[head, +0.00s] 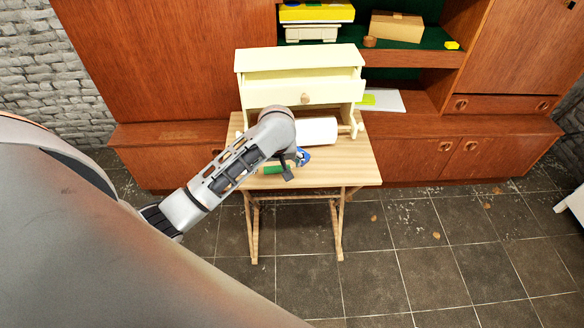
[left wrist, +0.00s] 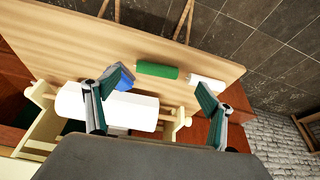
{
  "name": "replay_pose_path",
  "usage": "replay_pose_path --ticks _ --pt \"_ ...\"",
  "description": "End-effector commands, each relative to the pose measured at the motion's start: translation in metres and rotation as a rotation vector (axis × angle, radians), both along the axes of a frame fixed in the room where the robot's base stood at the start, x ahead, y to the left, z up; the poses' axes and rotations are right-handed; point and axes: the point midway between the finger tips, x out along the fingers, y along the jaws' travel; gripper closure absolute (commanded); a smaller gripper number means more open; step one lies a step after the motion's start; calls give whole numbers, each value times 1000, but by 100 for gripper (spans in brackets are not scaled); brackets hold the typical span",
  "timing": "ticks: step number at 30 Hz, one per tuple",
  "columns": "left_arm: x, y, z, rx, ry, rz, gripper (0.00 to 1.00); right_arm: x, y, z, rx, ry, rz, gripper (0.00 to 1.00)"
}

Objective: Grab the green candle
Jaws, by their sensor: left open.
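The green candle (head: 274,169) lies on its side on the small wooden table, partly hidden by my left gripper in the head view. In the left wrist view the green candle (left wrist: 157,70) lies whole and clear on the table, beyond and between the two fingers. My left gripper (head: 294,164) is over the table. In the left wrist view my left gripper (left wrist: 162,95) is open, its fingers wide apart and empty. My right gripper is not in view.
The wooden table (head: 352,168) carries a cream shelf with a drawer (head: 330,92). A white roll (head: 318,131) sits under it. A blue object (head: 304,155) is near the gripper. In the left wrist view a white cylinder (left wrist: 206,83) lies beside the candle. A brown wall unit (head: 180,60) stands behind.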

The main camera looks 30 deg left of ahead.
Motion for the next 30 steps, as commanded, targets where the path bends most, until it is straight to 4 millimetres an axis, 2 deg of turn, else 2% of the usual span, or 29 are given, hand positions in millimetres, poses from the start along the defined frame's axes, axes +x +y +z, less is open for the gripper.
replay_pose_path --ticks 3,11,19,29,30 --pt "4 5 -12 4 3 3 18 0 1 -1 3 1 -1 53" --pt "15 10 -29 4 2 3 18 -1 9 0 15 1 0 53" --pt "32 19 -58 3 2 2 18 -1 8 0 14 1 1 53" --pt "34 20 -64 1 0 0 18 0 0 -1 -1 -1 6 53" --pt "34 20 -64 1 0 0 28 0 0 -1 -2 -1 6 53"
